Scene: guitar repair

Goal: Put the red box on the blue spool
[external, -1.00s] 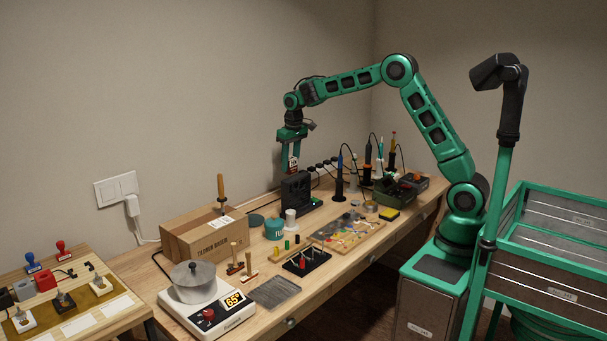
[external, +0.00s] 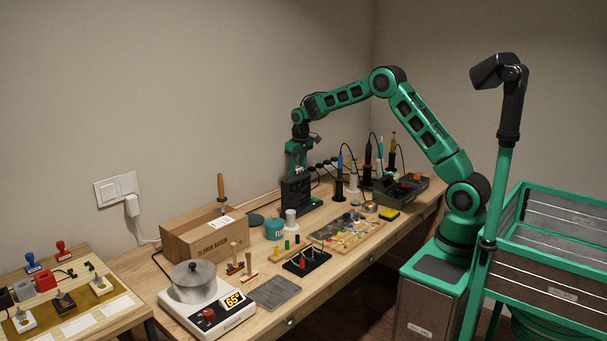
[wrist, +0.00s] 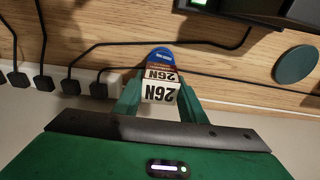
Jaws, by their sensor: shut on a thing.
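My gripper (wrist: 158,99) is shut on the red box (wrist: 159,90), which shows a white label reading "26N" and a reddish edge between the fingers in the wrist view. The blue spool (wrist: 160,56) shows as a rounded blue end just beyond the box, partly covered by it. I cannot tell whether the box touches the spool or is still a little above it. In the external view my gripper (external: 297,163) is low behind a black device, which hides its fingertips, the box and the spool.
The black device (external: 295,194) stands in front of my gripper. Black plugs (wrist: 70,86) and cables lie beside the spool along the wall. A teal disc (wrist: 295,64) lies to the right in the wrist view. Soldering tools (external: 339,185) stand to the right in the external view.

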